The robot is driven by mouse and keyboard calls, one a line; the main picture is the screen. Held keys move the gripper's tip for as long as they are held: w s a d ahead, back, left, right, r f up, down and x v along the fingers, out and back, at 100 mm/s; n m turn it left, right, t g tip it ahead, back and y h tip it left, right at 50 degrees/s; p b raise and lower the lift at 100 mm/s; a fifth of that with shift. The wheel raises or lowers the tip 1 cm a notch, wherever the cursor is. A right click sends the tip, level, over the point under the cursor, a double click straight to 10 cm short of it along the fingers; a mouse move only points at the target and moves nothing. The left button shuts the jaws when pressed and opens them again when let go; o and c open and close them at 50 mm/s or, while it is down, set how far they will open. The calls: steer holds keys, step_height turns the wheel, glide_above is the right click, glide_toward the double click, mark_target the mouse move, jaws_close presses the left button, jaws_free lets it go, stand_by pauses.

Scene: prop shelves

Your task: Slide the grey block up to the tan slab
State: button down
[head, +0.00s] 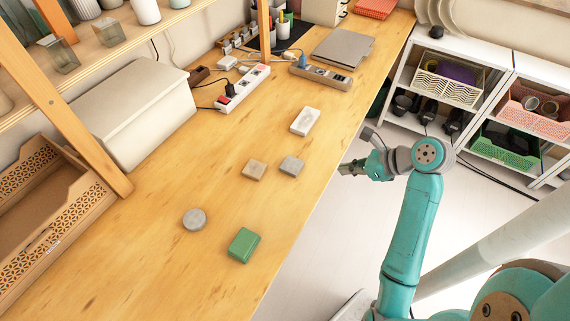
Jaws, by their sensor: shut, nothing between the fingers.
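The grey block (292,166) lies flat on the wooden table, near its right edge. The tan slab (254,170) lies just left of it, with a narrow strip of bare wood showing between the two. My gripper (346,169) is to the right of the grey block, out past the table edge in this view. It is shut and holds nothing. It is apart from both blocks. Its height relative to the tabletop is hard to tell.
A white block (305,121) lies behind the pair. A grey disc (194,219) and a green block (243,245) lie in front. Power strips (243,88) and a laptop (342,48) are farther back. A white box (130,108) stands left.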

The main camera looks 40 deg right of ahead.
mark_target(301, 170)
steer(key=x, duration=1)
steer(key=shift+s+a+f, duration=0.15)
steer(key=shift+s+f, duration=0.05)
steer(key=shift+s, duration=0.1)
steer(key=w, duration=0.1)
steer(key=w+a, duration=0.1)
steer(key=w, duration=0.1)
steer(key=shift+w+a+r, duration=0.1)
steer(key=shift+w, duration=0.25)
steer(key=w+a, duration=0.1)
steer(key=w, duration=0.2)
steer(key=w+a, duration=0.1)
steer(key=w, duration=0.2)
steer(key=w+a, duration=0.1)
steer(key=w, duration=0.2)
steer(key=shift+w+a, duration=0.25)
steer(key=shift+w, duration=0.1)
